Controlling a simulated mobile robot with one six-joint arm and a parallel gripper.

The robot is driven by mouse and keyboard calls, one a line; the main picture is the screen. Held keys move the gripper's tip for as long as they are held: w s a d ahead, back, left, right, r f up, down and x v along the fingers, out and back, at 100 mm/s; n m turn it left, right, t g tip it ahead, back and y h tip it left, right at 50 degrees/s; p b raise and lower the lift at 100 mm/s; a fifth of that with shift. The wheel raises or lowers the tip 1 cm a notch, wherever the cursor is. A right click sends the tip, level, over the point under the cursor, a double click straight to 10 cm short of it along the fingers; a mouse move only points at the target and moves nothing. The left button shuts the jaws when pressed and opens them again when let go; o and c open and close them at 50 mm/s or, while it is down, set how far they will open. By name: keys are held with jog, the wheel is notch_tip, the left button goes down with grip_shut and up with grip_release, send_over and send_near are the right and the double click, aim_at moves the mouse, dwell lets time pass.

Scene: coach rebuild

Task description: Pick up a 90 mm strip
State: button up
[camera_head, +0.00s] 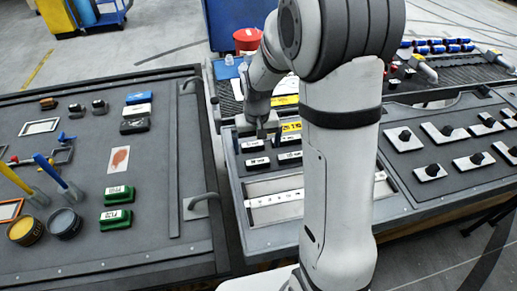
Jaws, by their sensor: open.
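My gripper (260,131) is open and points down over the middle panel, just above the dark strips. One dark strip with a white label (252,145) lies below and left of the fingers. Another dark strip (258,163) lies nearer to the camera, and a third dark strip (290,157) lies to its right. Their labels are too small to read, so I cannot tell which is 90 mm. A yellow label (291,126) shows behind, partly hidden by my arm. No strip is seen between the fingers.
A metal tray with a white marked bar (275,198) lies in front of the strips. The left bench (150,220) carries green blocks (118,194), paint pots (64,223) and brushes. The right panel holds several black knobs (431,170). A red bucket (247,40) stands behind.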

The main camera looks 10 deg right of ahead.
aim_at(258, 161)
jog(key=f, duration=0.1)
jog(key=w+f, duration=0.1)
jog(key=shift+w+f, duration=0.25)
jog(key=shift+f, duration=0.05)
jog(key=shift+f+p, duration=0.3)
jog(key=shift+f, duration=0.6)
jog(key=shift+w+d+f+p, duration=0.1)
jog(key=shift+f+p, duration=0.15)
jog(key=shift+f, duration=0.65)
jog(key=shift+w+d+f+p, duration=0.15)
jog(key=shift+f+p, duration=0.1)
jog(key=shift+f, duration=0.7)
jog(key=shift+w+d+f+p, duration=0.1)
jog(key=shift+f+p, duration=0.15)
jog(key=shift+f, duration=0.65)
jog(key=c, duration=1)
